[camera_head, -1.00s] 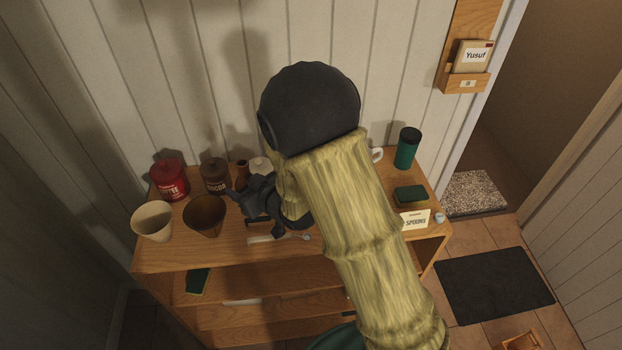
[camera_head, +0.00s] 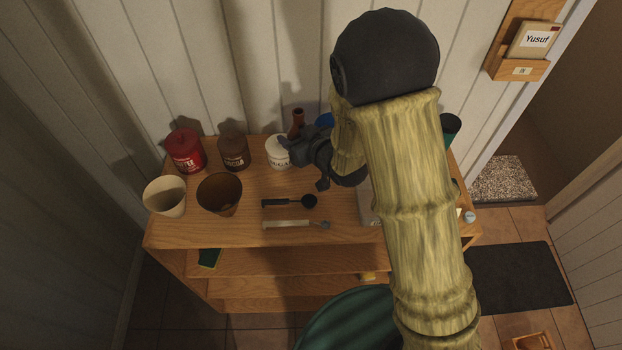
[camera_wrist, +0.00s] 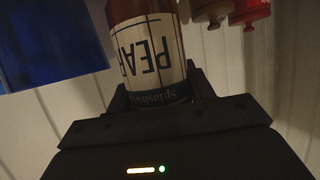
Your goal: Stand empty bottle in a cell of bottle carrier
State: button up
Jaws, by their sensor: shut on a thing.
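My gripper (camera_head: 306,150) is shut on a brown bottle (camera_head: 297,118), held over the back of the wooden shelf top beside the white sugar jar. Its neck points up in the head view. In the wrist view the bottle (camera_wrist: 152,60) sits between the fingers, its cream label reading PEAR upside down. My arm hides part of the shelf's right side. A small wooden frame with a handle (camera_head: 533,341) stands on the floor at the bottom right, cut off by the picture edge; I cannot tell if it is the bottle carrier.
Red coffee (camera_head: 186,151), brown cocoa (camera_head: 233,152) and white sugar (camera_head: 277,152) jars line the back. Two cups (camera_head: 165,196) stand at left front. A black scoop (camera_head: 290,202) and a pale utensil (camera_head: 295,224) lie in front. A blue thing (camera_head: 324,120) is behind my gripper.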

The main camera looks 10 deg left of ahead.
jog(key=shift+a+f+p, duration=0.15)
jog(key=shift+f+p, duration=0.3)
jog(key=shift+f, duration=2.45)
jog(key=shift+f+p, duration=0.35)
jog(key=shift+f, duration=1.75)
jog(key=shift+f, duration=0.15)
jog(key=o, duration=1.1)
jog(key=shift+r, duration=0.2)
